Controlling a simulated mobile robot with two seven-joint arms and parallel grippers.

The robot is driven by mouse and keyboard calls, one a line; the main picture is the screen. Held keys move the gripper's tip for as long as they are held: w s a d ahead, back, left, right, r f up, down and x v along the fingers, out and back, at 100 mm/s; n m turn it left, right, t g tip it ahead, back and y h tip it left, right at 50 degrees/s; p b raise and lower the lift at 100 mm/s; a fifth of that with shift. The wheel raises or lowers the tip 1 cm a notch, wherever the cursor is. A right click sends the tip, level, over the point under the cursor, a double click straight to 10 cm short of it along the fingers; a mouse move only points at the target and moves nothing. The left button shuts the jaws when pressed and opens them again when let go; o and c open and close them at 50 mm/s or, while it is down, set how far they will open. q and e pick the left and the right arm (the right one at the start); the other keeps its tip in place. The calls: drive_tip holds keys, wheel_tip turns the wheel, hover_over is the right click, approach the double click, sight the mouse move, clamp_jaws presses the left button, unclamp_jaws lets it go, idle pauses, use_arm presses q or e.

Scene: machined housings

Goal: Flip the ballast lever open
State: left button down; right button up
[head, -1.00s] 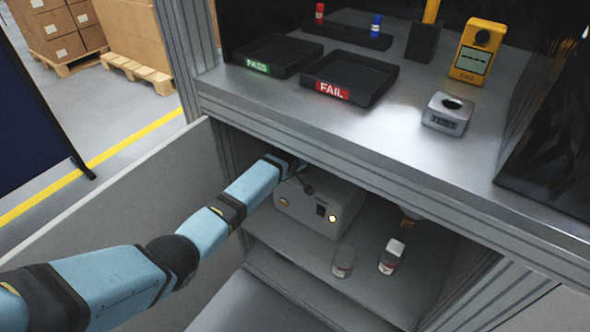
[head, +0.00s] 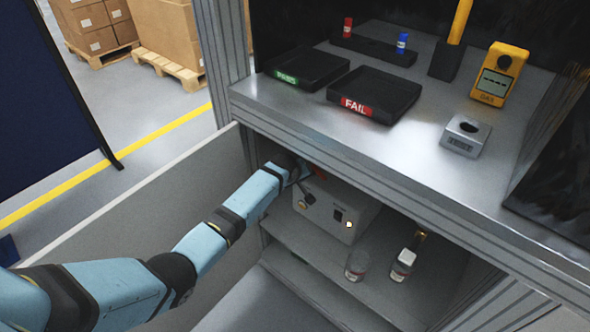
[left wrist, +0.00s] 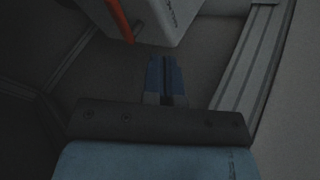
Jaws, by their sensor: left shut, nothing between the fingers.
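A pale grey ballast box (head: 325,208) sits on the shelf under the bench, with a lit round lamp and a dark switch on its front. A small orange-red part, likely the lever (head: 319,171), shows at its top, partly hidden. In the left wrist view an orange bar (left wrist: 119,20) stands against the pale box (left wrist: 158,22). My left gripper (head: 306,174) reaches under the bench to the box's top left; its dark fingers (left wrist: 166,72) are shut and empty, below the bar in the wrist view and apart from it. Whether the lever is open cannot be told. My right gripper is out of view.
The bench edge (head: 340,155) overhangs the box. An open door panel (head: 150,200) stands left of my arm. A clear jar (head: 357,265) and a white-labelled bottle (head: 403,264) stand on the shelf right of the box. PASS and FAIL trays (head: 372,93) are on the bench.

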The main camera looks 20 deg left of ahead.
use_arm(q)
drive_tip(key=s+d+r+m+t+h, duration=0.1)
drive_tip(key=s+d+r+m+t, duration=0.3)
drive_tip(key=s, duration=1.7)
drive_tip(key=s+d+f+m+g+h, duration=0.15)
drive_tip(key=s+m, duration=0.45)
drive_tip(key=s, duration=1.4)
wheel_tip(320, 180, up, 16)
drive_tip(key=s+a+t+p, duration=0.1)
drive_tip(key=s+p, duration=0.1)
drive_tip(key=p, duration=1.8)
drive_tip(key=shift+a+m, duration=0.15)
drive_tip(key=shift+m, duration=0.25)
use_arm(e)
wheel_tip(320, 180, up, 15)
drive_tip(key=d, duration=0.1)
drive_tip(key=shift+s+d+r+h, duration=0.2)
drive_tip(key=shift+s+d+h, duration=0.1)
